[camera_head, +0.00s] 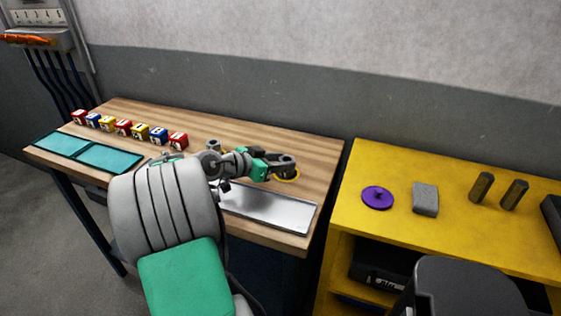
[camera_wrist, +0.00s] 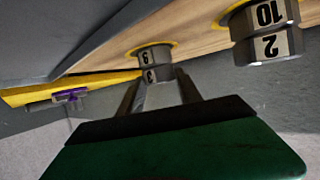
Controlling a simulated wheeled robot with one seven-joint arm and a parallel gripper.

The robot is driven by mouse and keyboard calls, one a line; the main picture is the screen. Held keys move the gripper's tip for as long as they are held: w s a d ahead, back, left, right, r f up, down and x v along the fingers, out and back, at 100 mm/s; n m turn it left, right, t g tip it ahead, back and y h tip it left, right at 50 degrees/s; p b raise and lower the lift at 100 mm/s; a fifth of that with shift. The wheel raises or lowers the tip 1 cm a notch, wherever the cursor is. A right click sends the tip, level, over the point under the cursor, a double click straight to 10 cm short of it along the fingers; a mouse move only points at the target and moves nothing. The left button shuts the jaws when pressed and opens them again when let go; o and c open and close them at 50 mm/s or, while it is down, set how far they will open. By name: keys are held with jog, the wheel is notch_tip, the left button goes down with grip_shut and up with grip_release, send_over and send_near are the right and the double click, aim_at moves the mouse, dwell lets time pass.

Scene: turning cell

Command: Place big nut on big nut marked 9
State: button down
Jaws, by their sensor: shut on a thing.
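My gripper (camera_head: 284,162) is over the right part of the wooden bench. In the wrist view, which is upside down, my gripper (camera_wrist: 158,86) is shut on a grey big nut (camera_wrist: 159,73) whose label looks like 3. This nut is in line with the big nut marked 9 (camera_wrist: 154,55), which sits on the bench in a yellow ring. The two look to be touching, or nearly so; the wrist view does not settle it. In the head view my gripper mostly hides both.
A stack of nuts marked 10 (camera_wrist: 264,14) and 2 (camera_wrist: 270,47) stands close beside. The wooden bench (camera_head: 225,127) also holds a row of coloured cubes (camera_head: 140,131), teal mats (camera_head: 110,157) and a metal tray (camera_head: 265,208). A yellow table (camera_head: 390,240) with a purple disc (camera_head: 377,197) is at right.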

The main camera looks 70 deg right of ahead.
jog(key=c, duration=0.8)
grip_release()
jog(key=shift+f, duration=0.1)
jog(key=shift+w+a+r, duration=0.2)
jog(key=shift+r, duration=0.1)
jog(key=v, duration=1.1)
jog(key=shift+w+a, duration=0.2)
jog(key=shift+a, duration=0.05)
